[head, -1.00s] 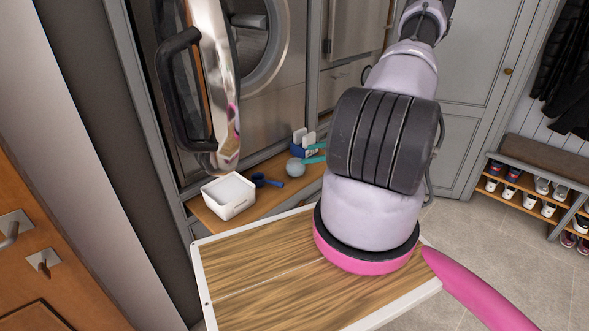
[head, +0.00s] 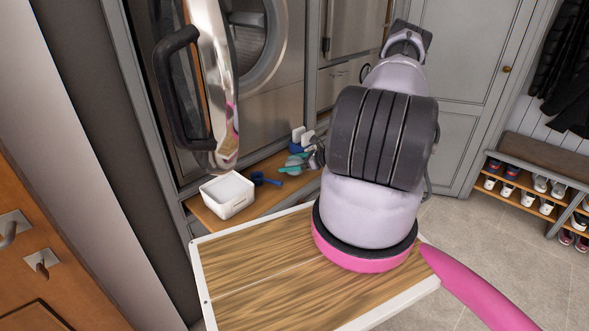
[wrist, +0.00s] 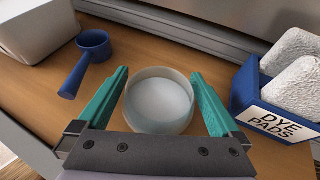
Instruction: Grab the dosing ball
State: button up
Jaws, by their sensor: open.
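The dosing ball (wrist: 160,103) is a round, pale translucent cup with an open top, standing on the wooden shelf in the wrist view. My gripper (wrist: 160,74) is open, with one teal finger on each side of the ball. A narrow gap seems to show beside the fingers; I cannot tell whether either touches it. In the head view my gripper (head: 294,164) is down at the shelf, and its fingers largely hide the ball.
A blue scoop (wrist: 92,47) and a white tub (wrist: 36,26) are left of the ball. A blue box of dye pads (wrist: 262,94) stands close on the right. The open washer door (head: 220,90) hangs at upper left. A wooden board with white edges (head: 260,270) lies in front.

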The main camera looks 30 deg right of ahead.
jog(key=shift+w+a+f, duration=0.25)
jog(key=shift+w+a, duration=0.1)
jog(key=shift+w, duration=0.1)
jog(key=c, duration=1.1)
jog(key=shift+r, duration=0.1)
